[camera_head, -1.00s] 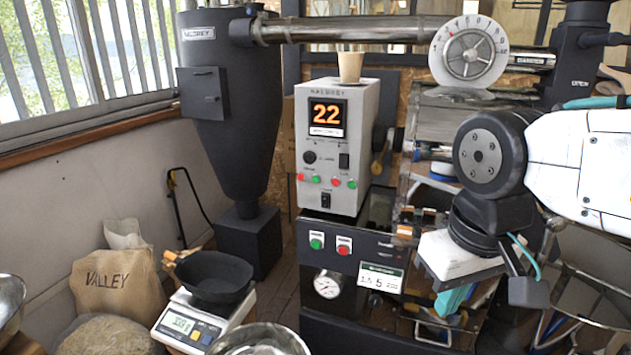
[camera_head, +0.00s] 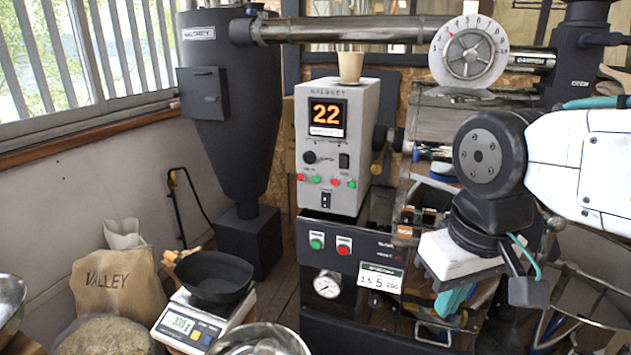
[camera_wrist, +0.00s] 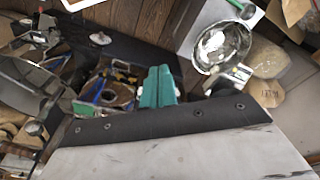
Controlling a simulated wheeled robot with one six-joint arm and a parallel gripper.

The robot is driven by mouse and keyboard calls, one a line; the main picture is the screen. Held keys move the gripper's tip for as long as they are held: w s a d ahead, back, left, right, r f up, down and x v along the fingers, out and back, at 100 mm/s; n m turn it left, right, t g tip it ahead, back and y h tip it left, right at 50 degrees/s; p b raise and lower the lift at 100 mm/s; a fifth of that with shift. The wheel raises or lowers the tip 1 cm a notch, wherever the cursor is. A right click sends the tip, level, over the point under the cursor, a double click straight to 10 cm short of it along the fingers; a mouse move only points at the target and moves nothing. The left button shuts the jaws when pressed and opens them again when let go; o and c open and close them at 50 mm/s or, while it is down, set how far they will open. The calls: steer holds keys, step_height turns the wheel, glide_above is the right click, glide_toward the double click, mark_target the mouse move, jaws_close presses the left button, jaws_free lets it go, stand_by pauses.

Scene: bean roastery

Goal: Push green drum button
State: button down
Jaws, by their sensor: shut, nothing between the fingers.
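A large green button (camera_head: 316,241) sits on the black front panel (camera_head: 372,246) of the roaster, left of a red button (camera_head: 343,246). The grey control box (camera_head: 368,122) above shows 22 and carries small green and red buttons; one small green button (camera_head: 316,180) is at its left, another (camera_head: 351,184) at its right. The button labels are too small to read. My gripper (camera_head: 452,300) hangs right of the black panel, apart from the buttons. Its teal fingers also show in the wrist view (camera_wrist: 158,88), shut and empty. No green button is clear there.
A scale (camera_head: 190,326) holds a black pan (camera_head: 215,277) at the lower left. A metal bowl (camera_head: 258,340) stands in front, beside the roaster. A paper cup (camera_head: 350,66) stands on the control box. A round dial (camera_head: 468,53) is above my arm. A Valley sack (camera_head: 115,283) is at left.

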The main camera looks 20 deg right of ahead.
stand_by(0.5)
steer(key=w+a+f+n+t, duration=0.1)
steer(key=w+a+f+t, duration=0.1)
steer(key=w+f, duration=0.75)
steer(key=w+a+f+n+t, duration=0.25)
steer(key=w+f, duration=0.25)
steer(key=w, duration=1)
steer(key=w+a+f+t, duration=0.25)
steer(key=w+f, duration=0.55)
steer(key=w, duration=0.4)
steer(key=w+a+r+n+t+y, duration=0.1)
steer(key=w+r+n+t+y, duration=0.1)
steer(key=w+t, duration=0.5)
step_height(320, 180, up, 12)
steer(key=w+n+t, duration=0.1)
steer(key=t, duration=0.4)
steer(key=shift+w+f+t+y, duration=0.2)
steer(key=shift+w+t+y, duration=0.1)
steer(key=shift+w+t, duration=0.1)
